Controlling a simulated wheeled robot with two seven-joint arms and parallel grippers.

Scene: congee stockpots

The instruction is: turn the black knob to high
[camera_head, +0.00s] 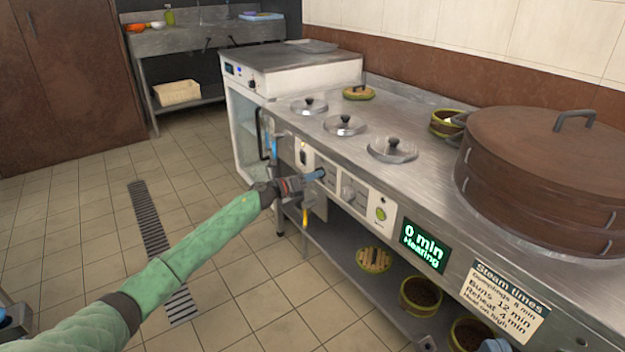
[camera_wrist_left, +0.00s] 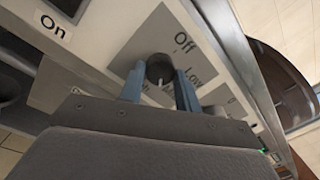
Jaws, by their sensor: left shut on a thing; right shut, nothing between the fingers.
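The black knob (camera_wrist_left: 160,68) is on the stove's control panel in the left wrist view, between the two blue fingers of my left gripper (camera_wrist_left: 161,84). A pale mark on the knob points down in that picture. "Off" and "Low" show on the plate beside it; another label is mostly hidden by a finger. In the head view my left gripper (camera_head: 316,175) reaches the front panel and covers the knob. My right gripper (camera_head: 495,345) shows only in part at the bottom edge, shut and away from the panel.
The steel counter (camera_head: 425,190) holds several lidded pots and a large brown steamer (camera_head: 545,150). A green button (camera_head: 380,214) and a display (camera_head: 424,245) reading "0 min Heating" are right of my left gripper. Bowls stand on the shelf below. The tiled floor at left is clear.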

